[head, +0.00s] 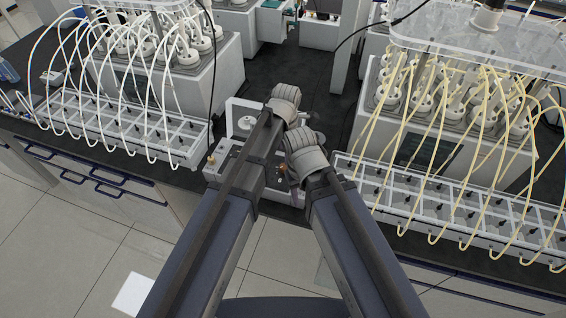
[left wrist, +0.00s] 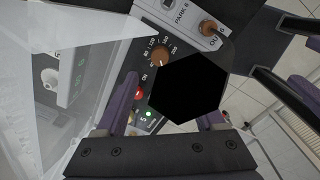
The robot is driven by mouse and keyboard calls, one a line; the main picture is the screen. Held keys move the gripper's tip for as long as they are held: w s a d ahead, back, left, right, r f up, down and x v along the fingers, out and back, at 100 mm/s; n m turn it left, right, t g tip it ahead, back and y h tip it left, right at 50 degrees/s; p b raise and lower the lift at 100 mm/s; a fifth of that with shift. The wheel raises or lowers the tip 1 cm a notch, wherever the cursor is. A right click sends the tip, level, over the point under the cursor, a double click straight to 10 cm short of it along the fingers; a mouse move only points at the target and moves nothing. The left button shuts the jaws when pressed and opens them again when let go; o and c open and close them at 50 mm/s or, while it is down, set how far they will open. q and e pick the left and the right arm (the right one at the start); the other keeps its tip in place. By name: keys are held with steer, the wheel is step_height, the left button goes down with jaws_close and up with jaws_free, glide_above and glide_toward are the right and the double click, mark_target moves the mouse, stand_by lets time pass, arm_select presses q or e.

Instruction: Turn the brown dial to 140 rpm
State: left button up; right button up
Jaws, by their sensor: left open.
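The brown dial (left wrist: 162,57) sits on a dark panel in the left wrist view, beside white scale numbers that include 120, 160 and 200. I cannot read its pointer. My left gripper (left wrist: 166,112) is open, its two purple fingers apart, just short of the dial and not touching it. A black six-sided shape hides part of the space between the fingers. In the head view the grey and white device (head: 240,125) stands between the two rigs, partly behind my arms. My right gripper does not show clearly.
A second brown knob (left wrist: 208,27) sits near the dial, with a red button (left wrist: 138,93) and green light (left wrist: 148,114) on the panel. Tubed bottle rigs stand left (head: 150,95) and right (head: 455,150). Clear walls rise left in the wrist view.

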mark_target(284, 166)
arm_select(q)
steer(key=shift+f, duration=0.1)
steer(key=f+b, duration=0.7)
steer(key=b, duration=0.1)
steer(key=shift+w+f, duration=0.2)
steer(key=shift+f, duration=0.15)
jaws_close()
stand_by(0.4)
